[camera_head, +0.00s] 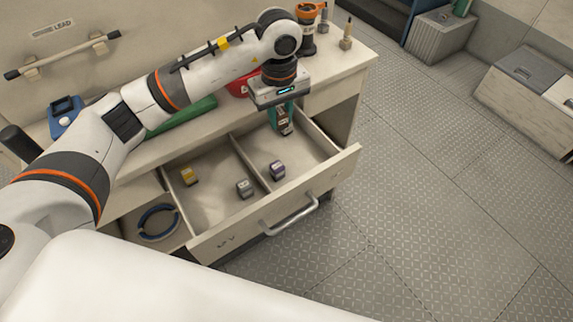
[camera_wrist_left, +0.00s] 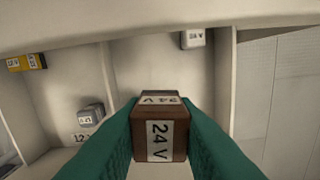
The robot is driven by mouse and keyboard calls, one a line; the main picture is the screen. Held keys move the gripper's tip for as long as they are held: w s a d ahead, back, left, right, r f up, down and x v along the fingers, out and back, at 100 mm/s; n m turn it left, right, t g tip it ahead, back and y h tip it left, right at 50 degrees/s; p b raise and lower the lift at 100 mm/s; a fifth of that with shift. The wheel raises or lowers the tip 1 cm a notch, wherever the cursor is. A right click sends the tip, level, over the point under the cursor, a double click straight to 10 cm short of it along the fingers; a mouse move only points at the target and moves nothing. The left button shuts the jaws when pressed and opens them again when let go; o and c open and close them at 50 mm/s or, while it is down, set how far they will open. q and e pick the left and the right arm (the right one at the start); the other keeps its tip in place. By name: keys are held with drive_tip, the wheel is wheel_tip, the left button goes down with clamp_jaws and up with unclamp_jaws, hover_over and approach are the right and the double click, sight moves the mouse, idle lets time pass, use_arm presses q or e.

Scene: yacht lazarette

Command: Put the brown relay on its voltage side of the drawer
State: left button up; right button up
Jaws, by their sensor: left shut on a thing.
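My left gripper (camera_head: 283,118) points down with its teal fingers shut on the brown relay (camera_head: 284,128). In the left wrist view the brown relay (camera_wrist_left: 160,135) sits between the fingers, its label reading 24 V. It is over the back of the right compartment of the open drawer (camera_head: 325,164); whether it touches the floor I cannot tell. A purple relay (camera_head: 277,169) lies in that compartment near the divider (camera_head: 250,160). A yellow relay (camera_head: 189,175) and a grey relay (camera_head: 244,188) lie in the left compartment. My right gripper is not in view.
The bench top above the drawer holds a red container (camera_head: 238,88), a green roll (camera_head: 182,117), a blue device (camera_head: 66,118) and an orange item (camera_head: 307,38). A blue ring (camera_head: 158,222) lies in the open space left of the drawer.

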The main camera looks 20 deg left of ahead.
use_arm(q)
drive_tip(key=shift+w+d+f+n+b, duration=0.1)
drive_tip(key=shift+w+f+n+b, duration=0.2)
drive_tip(key=shift+f, duration=0.25)
drive_tip(key=shift+w+d+f+n+b, duration=0.15)
drive_tip(key=shift+w+f+n, duration=0.15)
drive_tip(key=shift+f, duration=0.2)
hover_over(284, 154)
wheel_tip(284, 154, down, 6)
drive_tip(key=shift+r+p, duration=0.1)
drive_tip(key=shift+p, duration=0.2)
wheel_tip(284, 154, down, 4)
drive_tip(key=shift+d+r, duration=0.1)
drive_tip(key=shift+r, duration=0.05)
drive_tip(key=shift+f, duration=0.3)
drive_tip(key=o, duration=1)
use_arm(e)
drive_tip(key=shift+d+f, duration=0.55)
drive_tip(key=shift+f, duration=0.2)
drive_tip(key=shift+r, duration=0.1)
